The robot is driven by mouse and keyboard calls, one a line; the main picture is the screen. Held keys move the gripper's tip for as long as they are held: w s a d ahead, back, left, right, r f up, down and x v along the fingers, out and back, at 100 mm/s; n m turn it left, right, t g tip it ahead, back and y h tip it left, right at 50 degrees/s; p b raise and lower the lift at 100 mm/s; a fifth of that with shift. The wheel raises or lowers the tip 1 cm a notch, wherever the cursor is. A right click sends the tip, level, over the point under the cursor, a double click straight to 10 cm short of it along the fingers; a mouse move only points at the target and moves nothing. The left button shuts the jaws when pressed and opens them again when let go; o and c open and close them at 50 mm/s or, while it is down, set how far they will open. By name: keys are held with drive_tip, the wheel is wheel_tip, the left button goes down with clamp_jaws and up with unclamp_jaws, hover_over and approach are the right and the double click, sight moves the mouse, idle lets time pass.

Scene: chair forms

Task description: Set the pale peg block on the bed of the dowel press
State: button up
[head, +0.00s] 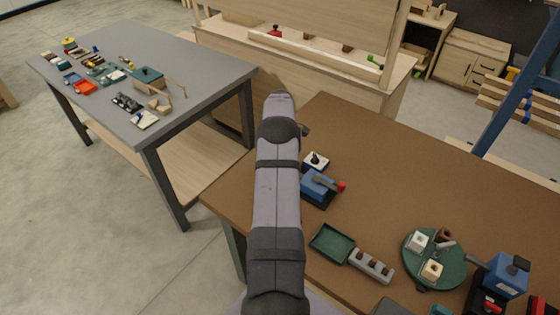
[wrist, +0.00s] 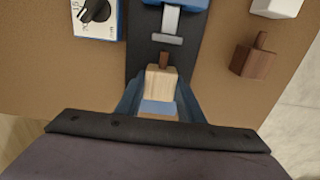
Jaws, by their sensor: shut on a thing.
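In the wrist view, the pale peg block (wrist: 160,84) is light wood with a brown peg standing on it. My gripper (wrist: 160,97) is shut on it, one blue finger on each side. The block is in front of the dowel press (wrist: 173,20), over its dark base; I cannot tell whether it touches the bed. The press has a blue body and a grey ram just beyond the peg. In the head view the blue press (head: 318,187) with a red knob stands right of my arm. My arm hides the gripper and block there.
A white dial box (head: 316,160) stands beside the press. In the wrist view, a dark brown peg block (wrist: 252,61) and a white block (wrist: 278,7) are to the right. A green tray (head: 331,243), a grey slotted rack (head: 370,266) and a green turntable (head: 418,270) stand nearer.

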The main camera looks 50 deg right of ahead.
drive_tip(key=shift+f, duration=0.2)
drive_tip(key=o, duration=1.6)
drive_tip(key=shift+r, duration=0.1)
drive_tip(key=shift+r+p, duration=1.75)
drive_tip(key=shift+r, duration=1.2)
